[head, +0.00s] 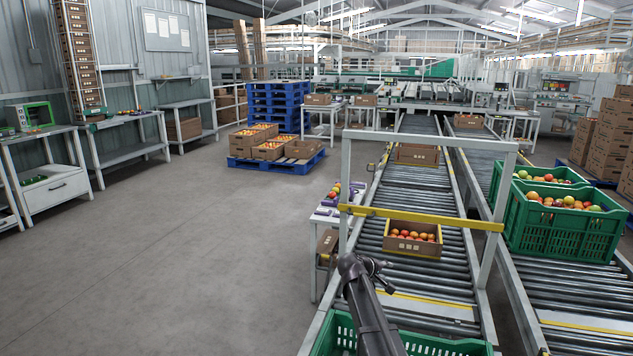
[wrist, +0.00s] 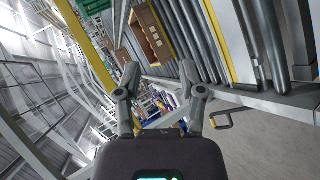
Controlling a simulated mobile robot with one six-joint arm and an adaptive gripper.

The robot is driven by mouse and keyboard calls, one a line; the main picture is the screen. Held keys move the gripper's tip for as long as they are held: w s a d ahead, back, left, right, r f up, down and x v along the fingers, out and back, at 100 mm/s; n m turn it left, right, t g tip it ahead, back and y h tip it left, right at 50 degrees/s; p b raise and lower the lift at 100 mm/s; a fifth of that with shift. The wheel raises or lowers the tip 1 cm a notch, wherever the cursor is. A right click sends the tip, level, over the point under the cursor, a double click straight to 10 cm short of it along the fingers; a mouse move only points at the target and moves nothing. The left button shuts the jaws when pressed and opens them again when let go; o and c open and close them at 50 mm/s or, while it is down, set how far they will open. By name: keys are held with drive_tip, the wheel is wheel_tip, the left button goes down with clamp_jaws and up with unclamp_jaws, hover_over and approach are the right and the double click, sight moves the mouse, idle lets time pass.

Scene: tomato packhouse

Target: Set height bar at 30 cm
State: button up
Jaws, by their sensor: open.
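The height bar (head: 420,218) is a yellow bar that spans the roller conveyor between the two posts of a pale grey frame (head: 345,160). Its scale or height reading cannot be made out. In the wrist view, a yellow bar (wrist: 88,45), which looks like the height bar, runs diagonally at upper left. My gripper (head: 372,268) is in front of the bar and lower in the picture, near the left post. In the wrist view my gripper (wrist: 162,82) has its fingers apart, with nothing between them; the yellow bar is to their left.
A cardboard box of tomatoes (head: 412,246) sits on the rollers by the bar; another box (head: 418,154) is farther back. Green crates (head: 565,230) stand at right, and a green crate rim (head: 340,325) shows in front. A small side table (head: 318,225) stands left of the frame. Open floor lies left.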

drive_tip(key=s+a+f+m+g+y, duration=0.2)
drive_tip(key=s+f+g+y, duration=0.1)
drive_tip(key=s, duration=0.8)
drive_tip(key=s+a+f+m+g+y, duration=0.1)
drive_tip(key=s+f+m+g+y, duration=0.15)
drive_tip(key=s, duration=0.85)
drive_tip(key=s+a+f+m+g+y, duration=0.2)
drive_tip(key=s+f+y, duration=0.15)
drive_tip(key=s, duration=0.75)
wheel_tip(320, 180, up, 21)
drive_tip(key=p, duration=2.1)
